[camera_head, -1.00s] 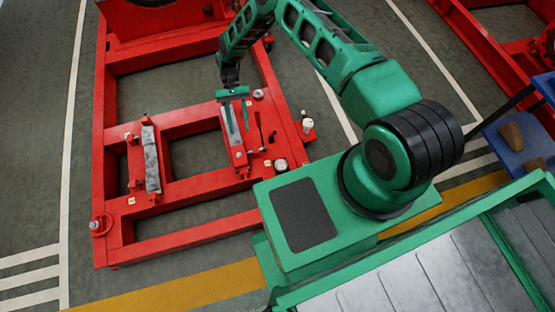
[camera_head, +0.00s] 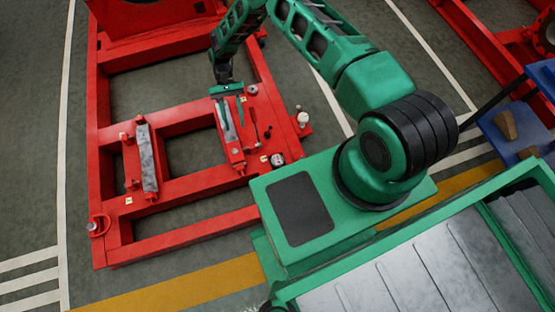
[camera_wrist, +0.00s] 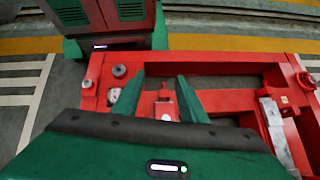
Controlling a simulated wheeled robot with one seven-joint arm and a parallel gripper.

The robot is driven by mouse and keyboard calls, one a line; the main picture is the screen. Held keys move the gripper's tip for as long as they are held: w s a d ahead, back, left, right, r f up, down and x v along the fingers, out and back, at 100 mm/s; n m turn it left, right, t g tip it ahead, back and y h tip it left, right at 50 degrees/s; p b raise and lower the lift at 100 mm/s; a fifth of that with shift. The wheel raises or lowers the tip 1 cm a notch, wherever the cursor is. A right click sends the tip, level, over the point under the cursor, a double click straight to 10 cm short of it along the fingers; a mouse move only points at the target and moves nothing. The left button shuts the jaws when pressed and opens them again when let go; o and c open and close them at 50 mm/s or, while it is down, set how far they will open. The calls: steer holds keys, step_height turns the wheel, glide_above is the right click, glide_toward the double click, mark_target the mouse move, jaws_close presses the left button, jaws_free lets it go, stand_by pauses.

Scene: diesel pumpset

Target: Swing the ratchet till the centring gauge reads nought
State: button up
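My gripper (camera_head: 227,90) is over the red screw-slide unit (camera_head: 236,157) on the right part of the red frame. In the wrist view its two green fingers (camera_wrist: 159,96) stand well apart, with no object clamped between them; a red block (camera_wrist: 166,108) shows in the gap. A thin dark lever (camera_head: 254,130), perhaps the ratchet, stands right of the slide. A round pale-faced dial (camera_head: 277,159), probably the centring gauge, sits near the frame's front right; its reading is too small to tell. I cannot tell whether the fingers touch anything.
The red frame (camera_head: 103,180) has open bays around the units. A second unit with a grey bar (camera_head: 147,158) stands left. A white-topped knob (camera_head: 303,118) is on a bracket at right. A blue bin (camera_head: 510,125) stands far right. The floor left of the frame is clear.

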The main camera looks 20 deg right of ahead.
steer(key=n+t+h, duration=0.1)
steer(key=n+t, duration=0.3)
steer(key=t, duration=0.6)
glide_toward(252, 113)
steer(key=shift+w+d+f, duration=0.2)
steer(key=shift+w+f, duration=0.2)
steer(key=shift+w, duration=0.15)
steer(key=f, duration=1)
steer(key=shift+a+f, duration=0.35)
jaws_close()
steer(key=shift+a, duration=0.1)
